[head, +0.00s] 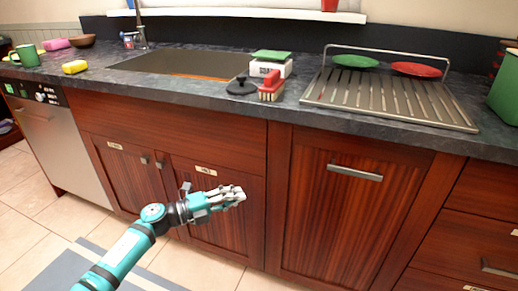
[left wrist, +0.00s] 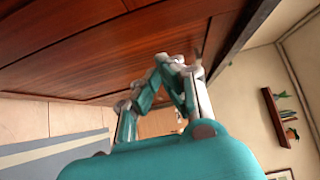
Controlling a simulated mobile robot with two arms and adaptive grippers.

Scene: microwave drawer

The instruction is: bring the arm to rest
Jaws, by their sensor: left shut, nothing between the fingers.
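My left arm comes in from the lower left in the head view. Its gripper (head: 236,196) is shut and empty, held in front of the wooden cabinet doors (head: 222,217) below the counter. In the left wrist view the fingers of the left gripper (left wrist: 178,62) come together at their tips, with the red-brown cabinet front (left wrist: 120,45) behind them. I cannot tell the exact gap between the fingertips and the cabinet. My right gripper is in neither view.
The dark counter (head: 190,92) holds a sink (head: 185,62), a brush (head: 271,86), a black lid (head: 241,86) and a dish rack (head: 390,97) with green and red plates. A dishwasher (head: 50,140) stands at left.

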